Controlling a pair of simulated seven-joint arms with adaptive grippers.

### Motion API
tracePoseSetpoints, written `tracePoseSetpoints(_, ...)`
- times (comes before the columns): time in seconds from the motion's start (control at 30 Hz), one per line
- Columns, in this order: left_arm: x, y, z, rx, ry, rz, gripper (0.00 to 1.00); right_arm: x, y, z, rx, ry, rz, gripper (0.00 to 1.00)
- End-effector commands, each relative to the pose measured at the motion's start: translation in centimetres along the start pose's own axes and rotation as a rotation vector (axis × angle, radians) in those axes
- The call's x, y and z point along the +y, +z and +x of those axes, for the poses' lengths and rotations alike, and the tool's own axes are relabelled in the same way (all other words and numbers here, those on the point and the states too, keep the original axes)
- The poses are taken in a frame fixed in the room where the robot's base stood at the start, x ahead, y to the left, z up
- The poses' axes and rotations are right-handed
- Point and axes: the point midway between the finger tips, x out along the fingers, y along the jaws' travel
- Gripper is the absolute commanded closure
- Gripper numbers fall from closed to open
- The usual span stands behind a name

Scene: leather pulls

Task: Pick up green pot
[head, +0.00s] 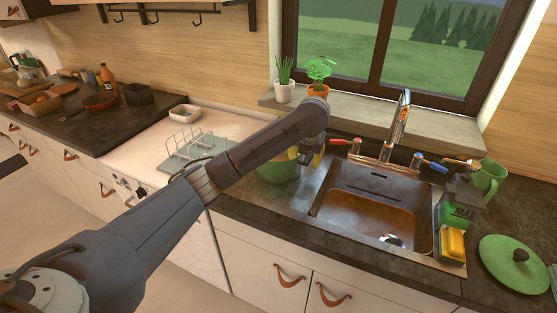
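The green pot (278,172) stands on the counter just left of the sink, partly hidden behind my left arm. My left gripper (308,158) is at the right side of the pot, close to its rim. The wrist covers part of the fingers, so I cannot tell whether they are open or shut, or whether they touch the pot. A small yellow part shows beside the fingers. My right gripper is not in view.
The sink (365,212) with its tap (398,125) lies right of the pot. A green lid (514,266), a yellow sponge (453,243) and a green jug (489,178) are farther right. A dish rack (190,147) stands left. Two potted plants (318,90) are on the sill.

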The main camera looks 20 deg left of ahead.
Motion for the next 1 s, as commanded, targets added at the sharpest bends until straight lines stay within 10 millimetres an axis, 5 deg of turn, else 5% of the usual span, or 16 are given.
tracePoseSetpoints(0.43, 0.0, 0.0, 0.0, 0.0, 0.0, 0.0, 1.0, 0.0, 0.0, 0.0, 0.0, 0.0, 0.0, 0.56)
tracePoseSetpoints(1.0, 0.2, 0.6, -1.0, -0.004, 0.002, -0.001, 1.0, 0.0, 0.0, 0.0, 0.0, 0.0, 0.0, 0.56)
